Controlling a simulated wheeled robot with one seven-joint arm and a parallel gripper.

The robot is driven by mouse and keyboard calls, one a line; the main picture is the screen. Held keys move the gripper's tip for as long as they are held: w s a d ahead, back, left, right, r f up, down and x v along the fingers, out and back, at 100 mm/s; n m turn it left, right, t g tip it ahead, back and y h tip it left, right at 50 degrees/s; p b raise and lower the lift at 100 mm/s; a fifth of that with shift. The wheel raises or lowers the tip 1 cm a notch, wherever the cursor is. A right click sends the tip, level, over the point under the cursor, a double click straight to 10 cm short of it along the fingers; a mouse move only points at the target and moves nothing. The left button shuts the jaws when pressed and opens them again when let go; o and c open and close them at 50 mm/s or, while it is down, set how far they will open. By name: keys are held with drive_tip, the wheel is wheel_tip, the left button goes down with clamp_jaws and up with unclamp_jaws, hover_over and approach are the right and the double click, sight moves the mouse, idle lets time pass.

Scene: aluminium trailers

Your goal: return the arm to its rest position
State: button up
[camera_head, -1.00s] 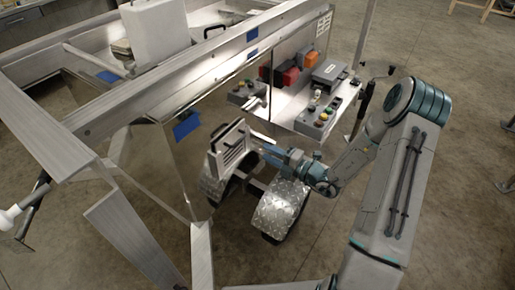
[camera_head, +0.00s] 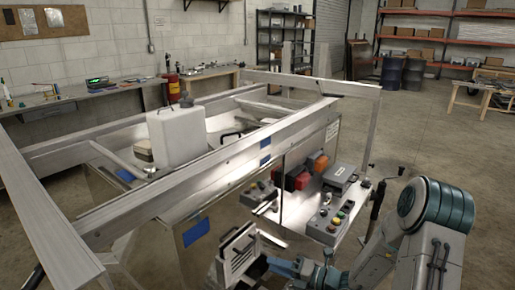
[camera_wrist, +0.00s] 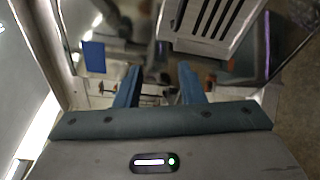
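My gripper (camera_head: 278,264) is low in the head view, beside the trailer's side and just right of a grey vented panel (camera_head: 238,254). In the wrist view its two blue fingers (camera_wrist: 158,82) stand apart with nothing seen between them. The vented panel also shows at the top of the wrist view (camera_wrist: 208,20), beyond the fingers. My arm is bent, with its elbow at the right of the head view. I cannot tell whether the fingers touch anything.
The aluminium trailer frame (camera_head: 190,172) fills the left and middle. A shelf with a button box (camera_head: 330,217), red and orange blocks (camera_head: 298,177) and a grey case (camera_head: 340,178) is close to my arm. A white canister (camera_head: 178,135) stands in the trailer. Open floor (camera_head: 440,130) lies at right.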

drive_tip(key=s+a+r+n+g+h, duration=0.1)
drive_tip(key=s+r+n+g+h, duration=0.3)
drive_tip(key=s+n, duration=0.45)
drive_tip(key=s+a+r+n+g+h, duration=0.15)
drive_tip(key=s+r+n+g, duration=0.35)
drive_tip(key=n, duration=0.7)
drive_tip(key=s+d+r+n+t+h, duration=0.2)
drive_tip(key=s+d+r+n+h, duration=0.1)
drive_tip(key=n, duration=0.5)
drive_tip(key=s+d+r+n+t+h+p, duration=0.1)
drive_tip(key=s+d+r+n+t+h, duration=0.1)
drive_tip(key=s+d+r+n+h, duration=0.2)
drive_tip(key=s+d+n+h, duration=0.1)
drive_tip(key=d+n+h, duration=0.2)
drive_tip(key=d+n, duration=0.1)
drive_tip(key=shift+s+r+n, duration=0.2)
drive_tip(key=shift+s+n, duration=0.05)
drive_tip(key=shift+n, duration=0.4)
